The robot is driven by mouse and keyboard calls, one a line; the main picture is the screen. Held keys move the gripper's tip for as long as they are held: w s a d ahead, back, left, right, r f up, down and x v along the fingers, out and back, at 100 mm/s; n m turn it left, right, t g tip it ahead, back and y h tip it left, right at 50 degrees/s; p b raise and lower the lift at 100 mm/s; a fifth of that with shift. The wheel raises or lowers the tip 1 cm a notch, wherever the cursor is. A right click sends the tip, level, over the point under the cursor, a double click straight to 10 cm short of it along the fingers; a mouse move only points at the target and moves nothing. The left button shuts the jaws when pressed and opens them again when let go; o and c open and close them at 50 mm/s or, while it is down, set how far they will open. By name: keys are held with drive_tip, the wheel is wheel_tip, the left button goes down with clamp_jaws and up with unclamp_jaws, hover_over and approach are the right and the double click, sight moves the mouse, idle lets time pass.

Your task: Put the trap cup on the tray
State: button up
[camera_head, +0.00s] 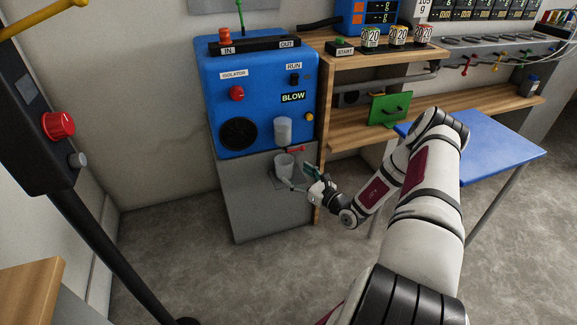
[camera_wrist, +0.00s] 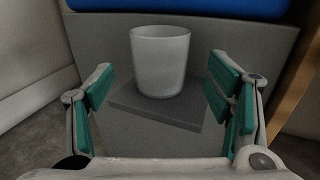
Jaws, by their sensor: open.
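A pale grey cup (camera_head: 284,166), which looks like the trap cup, stands upright on a small grey ledge (camera_wrist: 150,112) at the front of the blue machine. In the wrist view the cup (camera_wrist: 160,60) sits ahead, between the two fingers and apart from both. My gripper (camera_head: 299,178) is open and empty, just right of the cup in the head view. Its teal finger pads also show in the wrist view (camera_wrist: 160,95). I cannot pick out a tray with certainty.
The blue machine (camera_head: 255,85) has a pale cylinder (camera_head: 283,131) directly above the cup. A wooden shelf unit (camera_head: 350,135) stands close to the right. A blue-topped table (camera_head: 500,150) at the right is largely clear, with my arm in front.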

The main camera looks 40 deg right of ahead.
drive_tip(key=s+p, duration=0.1)
drive_tip(key=s, duration=0.4)
drive_tip(key=w+a+r+n+g+y, duration=0.1)
drive_tip(key=a+r+n+g+y, duration=0.2)
drive_tip(key=a+r+n+y, duration=0.45)
drive_tip(key=w+a+r+n+g+y, duration=0.2)
drive_tip(key=a+r+n+y, duration=0.15)
drive_tip(key=a+r, duration=0.45)
drive_tip(key=s+a+r+n+g, duration=1)
drive_tip(key=a+r+n, duration=0.1)
drive_tip(key=a+r, duration=0.25)
drive_tip(key=s+a+r+n+g+h, duration=0.3)
drive_tip(key=s+r+n, duration=0.1)
drive_tip(key=s, duration=0.5)
drive_tip(key=s+a+r+n+g+h, duration=0.2)
drive_tip(key=s+a+r+n+h, duration=0.15)
drive_tip(key=s, duration=0.45)
drive_tip(key=s+d+n+t+h, duration=0.2)
drive_tip(key=s+d+n+h, duration=0.3)
drive_tip(key=s, duration=0.8)
drive_tip(key=shift+d+r+h, duration=0.15)
drive_tip(key=shift+d+h, duration=0.5)
drive_tip(key=shift+d, duration=0.3)
